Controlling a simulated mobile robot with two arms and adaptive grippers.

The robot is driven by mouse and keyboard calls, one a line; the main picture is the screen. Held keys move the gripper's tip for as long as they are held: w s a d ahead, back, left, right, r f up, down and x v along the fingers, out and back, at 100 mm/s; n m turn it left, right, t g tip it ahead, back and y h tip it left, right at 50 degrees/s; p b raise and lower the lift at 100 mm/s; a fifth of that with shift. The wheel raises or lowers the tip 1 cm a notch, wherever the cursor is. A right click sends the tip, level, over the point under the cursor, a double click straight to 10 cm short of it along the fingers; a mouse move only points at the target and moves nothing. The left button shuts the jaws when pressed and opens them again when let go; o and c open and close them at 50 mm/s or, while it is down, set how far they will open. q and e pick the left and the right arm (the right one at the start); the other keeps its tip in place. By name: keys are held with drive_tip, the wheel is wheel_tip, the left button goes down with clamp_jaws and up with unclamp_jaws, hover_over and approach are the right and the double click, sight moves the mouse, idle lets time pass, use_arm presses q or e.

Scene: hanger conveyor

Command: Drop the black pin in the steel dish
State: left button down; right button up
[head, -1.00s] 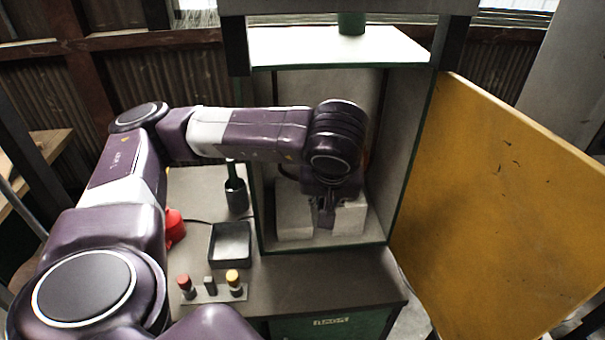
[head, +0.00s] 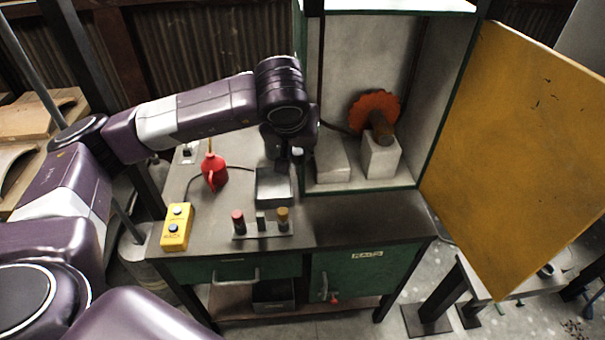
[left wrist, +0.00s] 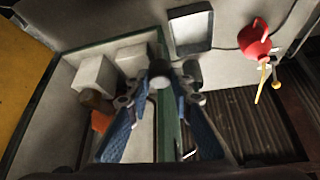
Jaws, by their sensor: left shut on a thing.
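The steel dish (head: 273,201) is a square, shallow tray on the bench, left of the cabinet opening. It also shows near the top of the left wrist view (left wrist: 190,32) and looks empty there. My left gripper (head: 285,165) overlaps the dish's far edge in the head view; its fingertips are hard to make out. In the left wrist view my left gripper (left wrist: 158,92) is shut on a dark grey pin (left wrist: 160,74), whose round end points at the dish side. The dish lies beyond the fingertips there. My right gripper is not in view.
A stand with red and yellow knobs (head: 263,236) sits in front of the dish. A red oil can (head: 214,172) and yellow button box (head: 177,227) stand to the left. The cabinet holds an orange disc (head: 372,108) and a white block (head: 380,160). A yellow door (head: 515,150) hangs open.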

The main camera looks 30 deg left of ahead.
use_arm(q)
drive_tip(key=w+a+f+n+y+b, duration=0.1)
drive_tip(key=w+a+f+n, duration=0.3)
drive_tip(key=a, duration=0.3)
drive_tip(key=w+a+f+g+y+b, duration=0.1)
drive_tip(key=a+f+b, duration=0.3)
drive_tip(key=f, duration=0.7)
drive_tip(key=shift+w+f+n+b, duration=0.15)
drive_tip(key=shift+w+n+b, duration=0.15)
drive_tip(key=shift+w+b, duration=0.25)
drive_tip(key=shift+s, duration=0.1)
drive_tip(key=c, duration=1.6)
unclamp_jaws()
drive_tip(key=v, duration=1.2)
